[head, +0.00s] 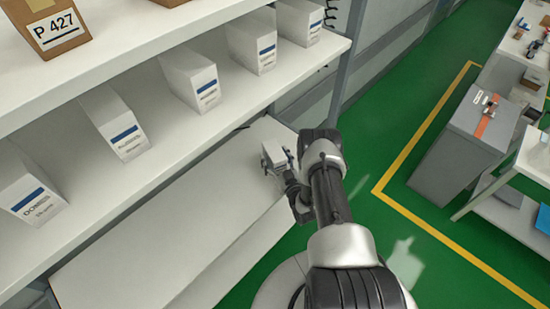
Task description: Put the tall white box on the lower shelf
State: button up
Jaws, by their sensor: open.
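A small white box (273,151) stands at the right end of the lower shelf (190,235), close to the front edge. It looks upright and seems to rest on the shelf surface, though its base is partly hidden by my gripper. My gripper (279,163) is at the box, with its fingers open around or just in front of it. I cannot tell whether a finger touches the box.
Several white boxes with blue labels, such as this one (190,80), stand in a row on the shelf above (165,125). A cardboard box (45,25) marked P 427 sits higher up. The lower shelf is bare to the left. Grey carts (465,130) stand across the green floor.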

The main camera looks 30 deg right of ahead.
jog(key=s+p, duration=0.1)
jog(key=s, duration=0.3)
jog(key=s+p, duration=0.1)
jog(key=s, duration=0.3)
jog(key=s+p, duration=0.1)
jog(key=s, duration=0.2)
jog(key=shift+s+a+r, duration=0.15)
jog(key=shift+s+a, duration=0.1)
jog(key=shift+s, duration=0.3)
